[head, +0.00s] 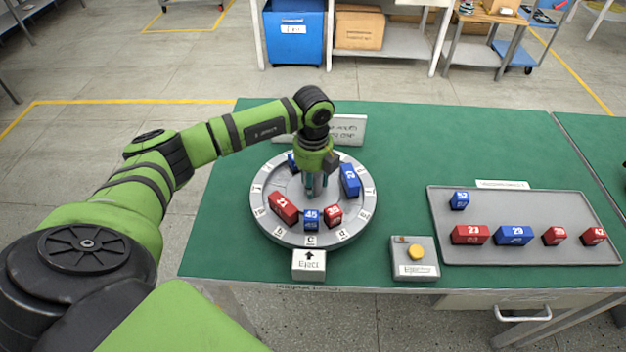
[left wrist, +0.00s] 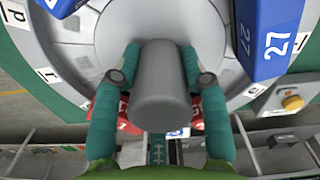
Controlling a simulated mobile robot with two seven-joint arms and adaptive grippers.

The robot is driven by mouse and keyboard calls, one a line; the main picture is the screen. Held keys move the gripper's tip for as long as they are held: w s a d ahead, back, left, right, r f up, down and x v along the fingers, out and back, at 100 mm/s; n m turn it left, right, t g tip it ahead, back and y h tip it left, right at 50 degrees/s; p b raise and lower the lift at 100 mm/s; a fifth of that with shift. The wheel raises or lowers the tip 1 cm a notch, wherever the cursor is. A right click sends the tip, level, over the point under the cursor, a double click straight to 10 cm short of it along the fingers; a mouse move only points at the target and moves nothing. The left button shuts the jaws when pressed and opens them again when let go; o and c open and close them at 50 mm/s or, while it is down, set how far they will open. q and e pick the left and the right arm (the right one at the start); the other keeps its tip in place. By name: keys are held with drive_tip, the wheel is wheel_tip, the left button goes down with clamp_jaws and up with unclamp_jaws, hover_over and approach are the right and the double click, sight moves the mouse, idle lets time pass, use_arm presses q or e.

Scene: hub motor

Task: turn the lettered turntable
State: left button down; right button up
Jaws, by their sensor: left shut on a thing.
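The round grey lettered turntable (head: 268,224) lies on the green table, with white letter tiles around its rim. The tile marked c (head: 310,240) faces the front, just behind the white Eject sign (head: 309,264) with its arrow. Inside the ring stand a red block (head: 283,207), a blue block 45 (head: 311,219), a red block (head: 333,215), a blue block 27 (head: 349,181) and a partly hidden blue block (head: 292,162). My left gripper (head: 314,190) points down at the centre, its teal fingers shut on the grey central knob (left wrist: 160,90). My right gripper is not in view.
A control box with a yellow button (head: 416,252) stands right of the Eject sign. A grey tray (head: 500,205) with several red and blue numbered blocks lies at the right. A sign (head: 350,130) stands behind the turntable, partly hidden by my arm.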

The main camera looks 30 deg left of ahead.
use_arm(q)
drive_tip(key=shift+s+d+f+n, duration=0.1)
drive_tip(key=shift+f+n, duration=0.05)
drive_tip(key=shift+n, duration=2.25)
drive_tip(key=shift+n+p, duration=0.3)
drive_tip(key=shift+n, duration=0.2)
drive_tip(key=c, duration=0.7)
unclamp_jaws()
drive_tip(key=shift+o, duration=0.2)
drive_tip(key=shift+r, duration=0.25)
wheel_tip(320, 180, up, 12)
drive_tip(key=shift+f, duration=0.15)
